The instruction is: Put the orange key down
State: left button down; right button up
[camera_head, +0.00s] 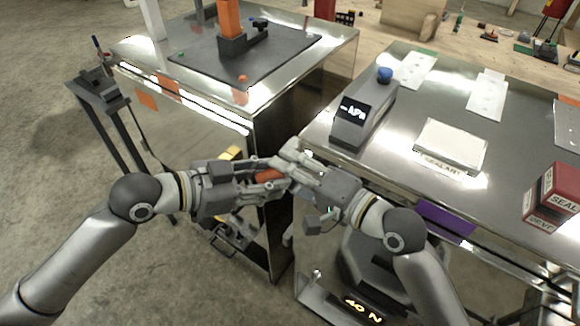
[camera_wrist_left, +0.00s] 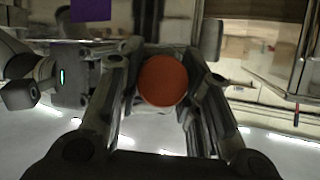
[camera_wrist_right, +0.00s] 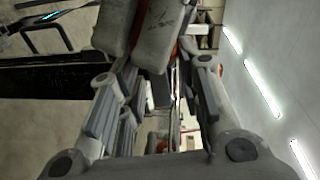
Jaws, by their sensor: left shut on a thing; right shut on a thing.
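The orange key (camera_head: 268,175) is between my two grippers, in the air in front of the gap between the two metal trailers. In the left wrist view its round orange end (camera_wrist_left: 163,80) sits between the left fingers. My left gripper (camera_head: 262,172) is shut on it. My right gripper (camera_head: 296,163) meets the left one from the right, its fingers closed around the same place. In the right wrist view the pale grey finger parts hide most of the key, with only slivers of orange beside them. The key's far end is hidden.
The left trailer top (camera_head: 178,43) bears a black mat (camera_head: 205,55) with an orange post (camera_head: 230,18). The right trailer top (camera_head: 400,115) bears a grey display unit (camera_head: 350,130), a white sealant box (camera_head: 450,148) and a red box (camera_head: 555,190). Bare metal lies between them.

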pick_arm(q)
jog(key=c, duration=0.9)
grip_release()
jog(key=shift+c, duration=0.2)
